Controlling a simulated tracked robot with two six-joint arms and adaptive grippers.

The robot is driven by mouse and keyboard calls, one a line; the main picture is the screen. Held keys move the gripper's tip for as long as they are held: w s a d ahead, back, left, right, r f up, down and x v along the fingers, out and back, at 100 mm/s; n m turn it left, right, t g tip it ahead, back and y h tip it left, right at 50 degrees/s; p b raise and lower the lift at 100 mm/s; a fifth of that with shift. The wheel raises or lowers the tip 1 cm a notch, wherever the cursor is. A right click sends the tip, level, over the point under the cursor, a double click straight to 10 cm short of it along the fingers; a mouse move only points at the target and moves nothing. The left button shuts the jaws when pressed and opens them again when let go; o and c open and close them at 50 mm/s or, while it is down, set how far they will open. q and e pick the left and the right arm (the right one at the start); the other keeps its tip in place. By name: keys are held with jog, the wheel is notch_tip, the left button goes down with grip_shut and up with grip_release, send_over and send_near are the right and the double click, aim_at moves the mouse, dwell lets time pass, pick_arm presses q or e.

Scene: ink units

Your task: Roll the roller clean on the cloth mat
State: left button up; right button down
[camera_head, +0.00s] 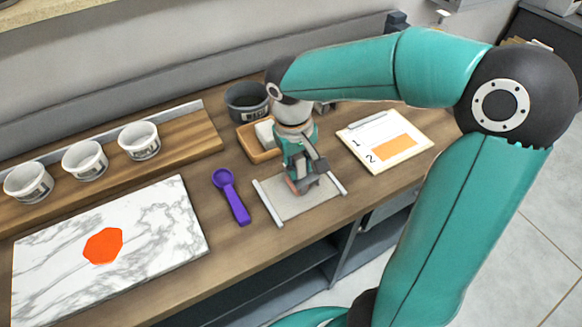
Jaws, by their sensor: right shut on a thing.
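The cloth mat (289,208) is a grey-beige rectangle with a pale bar along its left and right sides, near the table's front edge. My right gripper (305,184) points down over the mat and is shut on the roller. The roller is mostly hidden by the fingers; only a small reddish-brown part (291,186) shows low at the left of them. I cannot tell whether it touches the cloth. My left gripper is not in view.
A marble slab (160,229) with an orange ink patch (103,246) lies at left. A purple scoop (231,196) lies between slab and mat. White cups (84,160) stand on a wooden shelf. Behind the mat are a dark pot (246,101), a wooden tray (257,146) and a clipboard (401,152).

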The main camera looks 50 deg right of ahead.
jog(key=shift+s+d+f, duration=0.1)
jog(key=shift+s+d, duration=0.2)
jog(key=shift+d, duration=0.6)
jog(key=shift+s+d, duration=0.3)
jog(key=shift+d, duration=0.6)
jog(key=shift+w+a+f+b, duration=0.1)
jog(key=shift+w+a+b, duration=0.15)
jog(key=shift+a, duration=0.65)
jog(key=shift+w+a+b, duration=0.1)
jog(key=shift+w+a, duration=0.15)
jog(key=shift+a, duration=0.65)
jog(key=shift+w+a, duration=0.25)
jog(key=shift+a, duration=0.55)
jog(key=shift+w+a, duration=0.25)
jog(key=shift+a, duration=0.5)
jog(key=shift+s+d+r, duration=0.15)
jog(key=shift+s+d, duration=0.1)
jog(key=shift+d, duration=0.6)
jog(key=shift+s+d+r, duration=0.1)
jog(key=shift+s+d, duration=0.1)
jog(key=shift+d, duration=0.65)
jog(key=shift+s+d+f, duration=0.1)
jog(key=shift+s+d, duration=0.2)
jog(key=shift+d, duration=0.55)
jog(key=shift+s+d, duration=0.25)
jog(key=shift+d, duration=0.55)
notch_tip(320, 180, up, 6)
jog(key=p, duration=0.4)
jog(key=shift+p, duration=0.35)
